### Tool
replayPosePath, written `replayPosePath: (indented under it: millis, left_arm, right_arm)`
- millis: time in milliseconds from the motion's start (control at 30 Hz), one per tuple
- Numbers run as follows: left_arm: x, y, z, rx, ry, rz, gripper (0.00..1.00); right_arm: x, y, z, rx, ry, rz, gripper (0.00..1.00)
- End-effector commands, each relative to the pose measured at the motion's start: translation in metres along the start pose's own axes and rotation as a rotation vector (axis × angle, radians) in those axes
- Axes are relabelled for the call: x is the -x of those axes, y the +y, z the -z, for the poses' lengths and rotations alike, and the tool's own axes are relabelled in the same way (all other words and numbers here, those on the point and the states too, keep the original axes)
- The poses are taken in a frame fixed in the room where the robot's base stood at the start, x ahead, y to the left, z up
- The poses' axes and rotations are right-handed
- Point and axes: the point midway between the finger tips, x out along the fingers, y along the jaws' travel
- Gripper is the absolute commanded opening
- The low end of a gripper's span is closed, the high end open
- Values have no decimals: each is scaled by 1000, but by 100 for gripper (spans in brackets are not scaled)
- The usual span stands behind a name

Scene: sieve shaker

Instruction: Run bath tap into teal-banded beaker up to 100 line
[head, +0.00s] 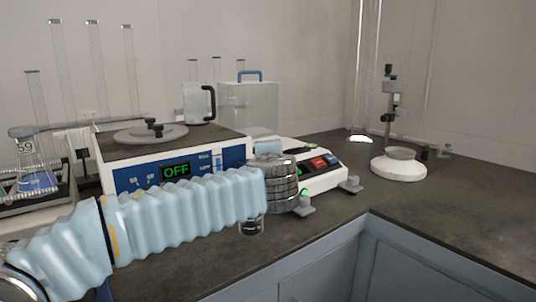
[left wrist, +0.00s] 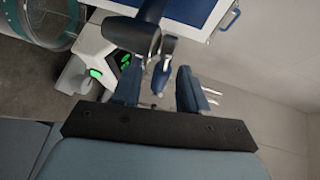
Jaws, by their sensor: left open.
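A clear glass vessel with a teal edge, apparently the teal-banded beaker (left wrist: 72,30), shows at the top left of the left wrist view. In the head view a small clear vessel (head: 251,228) shows below my sleeved arm; its band and any water level are unreadable. My left gripper (left wrist: 160,76) is open. A dark tap-like part (left wrist: 162,72) shows in the gap between its fingers; I cannot tell whether they touch it. In the head view the arm covers the tap area and the fingers are not distinguishable. My right gripper is not in view.
A white unit with a blue panel and OFF display (head: 176,169) stands behind my arm. A clear tank (head: 250,105) and a jug (head: 196,104) stand behind. The right counter (head: 460,205) is mostly clear.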

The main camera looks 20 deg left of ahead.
Motion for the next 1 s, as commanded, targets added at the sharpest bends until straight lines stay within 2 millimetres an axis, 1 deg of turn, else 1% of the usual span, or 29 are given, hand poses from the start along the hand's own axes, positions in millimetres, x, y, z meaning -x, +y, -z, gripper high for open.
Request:
replayPosePath:
  millis: [33,100,200,333,533,800,833,1000]
  left_arm:
    - [-8,-1,0,0,-2,-1,43]
    - [-17,-1,0,-1,-1,0,43]
    - [-25,0,0,-1,-1,-1,43]
    - [-29,0,0,0,0,0,43]
    - [-28,0,0,0,1,0,43]
    - [-28,0,0,0,0,0,2]
    - [-28,0,0,0,0,0,0]
    - [-28,0,0,0,0,-1,0]
  right_arm:
    - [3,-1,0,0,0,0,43]
    - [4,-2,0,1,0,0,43]
    - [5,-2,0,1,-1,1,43]
    - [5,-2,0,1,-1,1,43]
    - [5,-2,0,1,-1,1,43]
    - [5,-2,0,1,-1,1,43]
    - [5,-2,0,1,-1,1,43]
    - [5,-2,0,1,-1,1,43]
